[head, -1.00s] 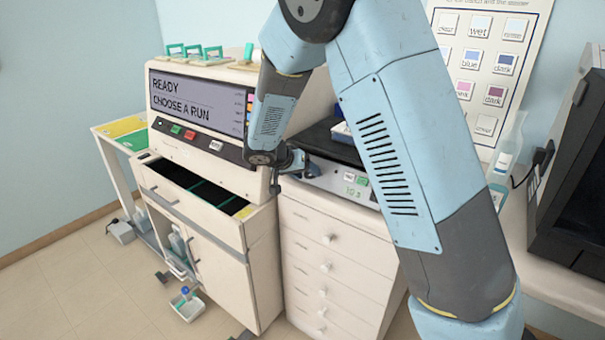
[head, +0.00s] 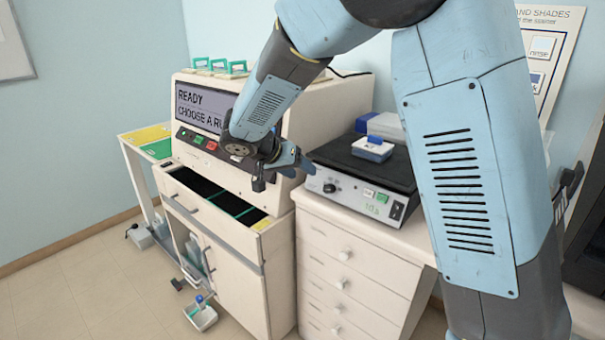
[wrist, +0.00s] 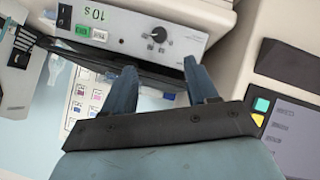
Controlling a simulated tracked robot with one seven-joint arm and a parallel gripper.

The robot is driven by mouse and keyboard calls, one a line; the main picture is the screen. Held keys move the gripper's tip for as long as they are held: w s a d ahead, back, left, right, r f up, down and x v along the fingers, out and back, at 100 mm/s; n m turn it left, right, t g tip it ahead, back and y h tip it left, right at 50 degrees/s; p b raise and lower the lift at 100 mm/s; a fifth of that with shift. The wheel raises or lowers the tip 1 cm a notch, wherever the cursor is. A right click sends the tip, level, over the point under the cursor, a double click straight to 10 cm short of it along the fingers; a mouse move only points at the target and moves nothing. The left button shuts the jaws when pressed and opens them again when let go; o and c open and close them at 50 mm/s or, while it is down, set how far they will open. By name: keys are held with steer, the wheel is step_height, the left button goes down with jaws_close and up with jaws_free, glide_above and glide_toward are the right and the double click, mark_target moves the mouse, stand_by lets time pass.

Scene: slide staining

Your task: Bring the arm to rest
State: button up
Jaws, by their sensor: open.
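My gripper (head: 299,163) is at the end of my bent blue arm, in the middle of the head view. It is in front of the stainer's right side, near the left end of the hot plate unit. In the wrist view my gripper (wrist: 163,80) shows two blue-grey fingers spread apart with nothing between them. The front panel of the hot plate unit (wrist: 125,33), with a black knob and a green "10 s" display, lies beyond the fingers there.
The stainer (head: 284,135) reads "READY CHOOSE A RUN" over an open drawer (head: 212,197). A blue and white box (head: 372,149) sits on the black-topped hot plate unit (head: 345,188). White drawers (head: 350,262) stand below. A small tray (head: 203,317) is on the floor at lower left.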

steer(key=s+d+r+g+y, duration=0.15)
steer(key=s+d+r, duration=0.3)
steer(key=d, duration=0.45)
steer(key=s+d+r+g+y, duration=0.15)
steer(key=s+d+r, duration=0.3)
steer(key=d, duration=0.55)
steer(key=s+d+r+n+t+y, duration=0.1)
steer(key=s+d, duration=0.3)
steer(key=s, duration=0.4)
steer(key=s+d+r+n+t+y, duration=0.1)
steer(key=s+d, duration=0.3)
steer(key=s, duration=0.5)
steer(key=shift+s+d+r+n+y, duration=0.2)
steer(key=shift+r+n+y, duration=0.3)
steer(key=shift+y, duration=0.4)
steer(key=shift+s, duration=0.65)
steer(key=shift+c, duration=1.2)
steer(key=shift+a+n, duration=0.15)
steer(key=shift+n, duration=0.15)
steer(key=shift+c, duration=0.3)
